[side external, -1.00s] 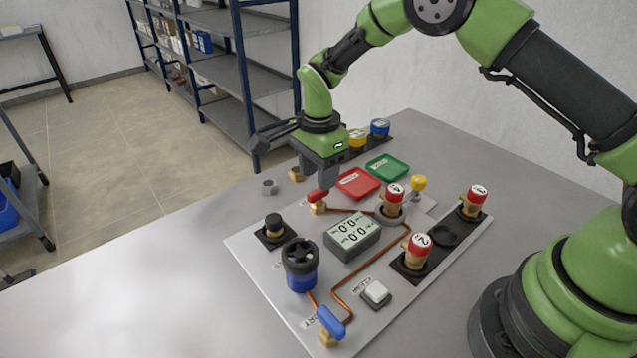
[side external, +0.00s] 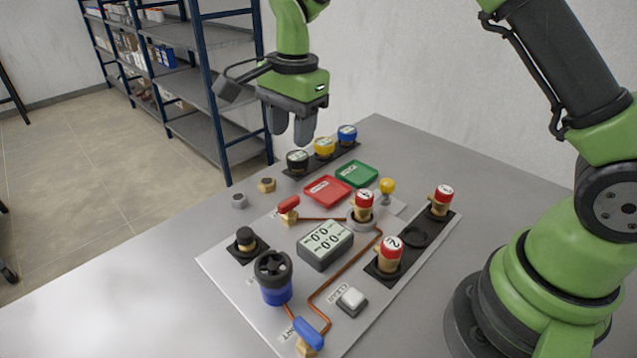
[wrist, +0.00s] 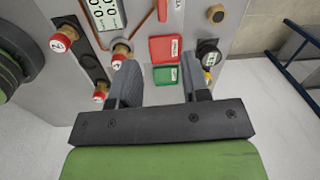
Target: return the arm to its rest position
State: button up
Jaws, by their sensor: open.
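My gripper (side external: 292,125) hangs above the back part of the table, its jaws apart and nothing between them. It also shows in the wrist view (wrist: 158,92), with the red tray (wrist: 172,49) and green tray (wrist: 166,75) seen between and beyond the fingers. In the side view, the red tray (side external: 326,191) and green tray (side external: 356,173) lie below and to the right of the gripper, both empty. The red-handled valve (side external: 288,209) is below it, apart from the fingers.
The panel holds a gauge display (side external: 325,244), red-capped cartridges (side external: 389,253), a blue pump with a black handwheel (side external: 273,277) and a blue-handled valve (side external: 308,333). Black, yellow and blue-capped parts (side external: 323,148) stand in a rack behind. A shelf (side external: 215,90) stands beyond.

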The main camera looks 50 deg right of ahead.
jog(key=s+d+r+n+t+y, duration=0.1)
jog(key=s+d+r+n+t, duration=0.15)
jog(key=s+r+n, duration=0.7)
jog(key=s+r+n+t, duration=0.3)
jog(key=s+t, duration=0.1)
jog(key=s, duration=1)
jog(key=shift+s+y, duration=0.15)
jog(key=shift+y, duration=0.15)
